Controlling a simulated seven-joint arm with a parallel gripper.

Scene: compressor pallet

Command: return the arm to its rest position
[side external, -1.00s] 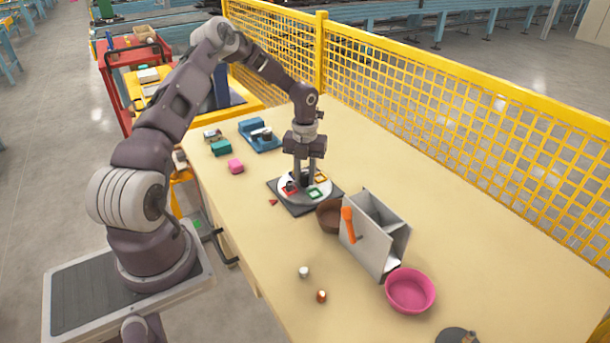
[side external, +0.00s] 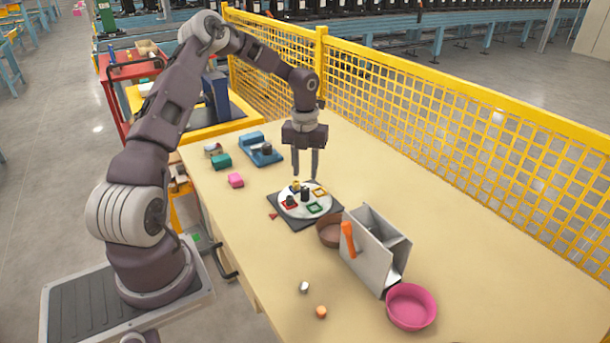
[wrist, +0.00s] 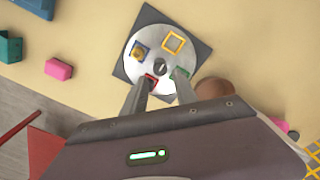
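My gripper (side external: 305,163) hangs above the round white plate (side external: 325,207), pointing down. Its two fingers are apart with nothing between them. In the wrist view my gripper (wrist: 164,84) shows its two separated fingers over the plate (wrist: 168,87). The plate lies on a dark square mat (side external: 283,214) and carries coloured square frames and several small dark or gold pieces. A black piece (side external: 305,194) stands on the plate below the fingers.
A grey bin (side external: 365,262) with an orange handle, a brown bowl (side external: 330,231) and a pink bowl (side external: 411,307) stand to the right. A pink block (side external: 236,180), teal block (side external: 221,161) and blue device (side external: 262,153) are at left. A yellow mesh fence (side external: 450,130) borders the table's far side.

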